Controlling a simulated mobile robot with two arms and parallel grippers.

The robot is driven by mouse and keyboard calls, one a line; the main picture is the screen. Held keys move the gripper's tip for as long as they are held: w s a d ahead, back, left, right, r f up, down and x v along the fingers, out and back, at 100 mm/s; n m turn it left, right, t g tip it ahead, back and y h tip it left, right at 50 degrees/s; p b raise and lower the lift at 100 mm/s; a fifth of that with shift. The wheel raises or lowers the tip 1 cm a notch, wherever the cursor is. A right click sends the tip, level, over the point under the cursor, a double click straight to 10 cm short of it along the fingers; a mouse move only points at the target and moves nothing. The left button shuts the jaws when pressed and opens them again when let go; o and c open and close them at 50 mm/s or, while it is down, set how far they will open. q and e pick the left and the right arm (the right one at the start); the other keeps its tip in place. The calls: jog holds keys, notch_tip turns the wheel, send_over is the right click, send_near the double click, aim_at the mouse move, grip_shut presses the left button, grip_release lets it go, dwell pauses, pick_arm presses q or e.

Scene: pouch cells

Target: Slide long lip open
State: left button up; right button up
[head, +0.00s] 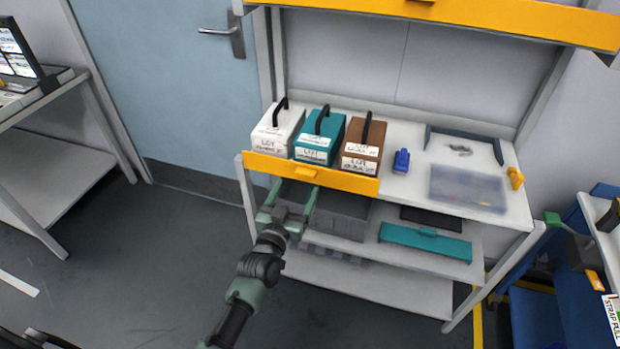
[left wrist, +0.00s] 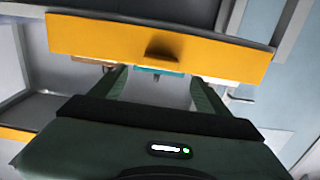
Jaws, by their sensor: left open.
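A long yellow lip (head: 340,178) runs along the front left of the workbench, below the three carry boxes. In the left wrist view the yellow lip (left wrist: 225,60) lies across the picture beyond my fingers, with a dark notch or tab near its middle. My left gripper (head: 293,192) is in front of the lip, at its lower edge in the head view. In the left wrist view its two fingers (left wrist: 160,80) are spread and point at the lip, with nothing held between them. Whether the fingertips touch the lip is unclear. My right gripper is not in view.
White, teal and brown boxes (head: 360,146) with black handles stand on the bench (head: 415,178), right behind the lip. A blue item (head: 401,161) sits to their right. Grey bins (head: 340,215) and a teal-fronted tray (head: 425,243) are on the shelf below.

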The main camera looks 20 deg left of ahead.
aim_at(304, 176)
pick_arm(q)
jog(key=w, duration=0.6)
jog(key=shift+w+d+f, duration=0.1)
jog(key=shift+w, duration=0.15)
jog(key=shift+c, duration=0.3)
grip_shut()
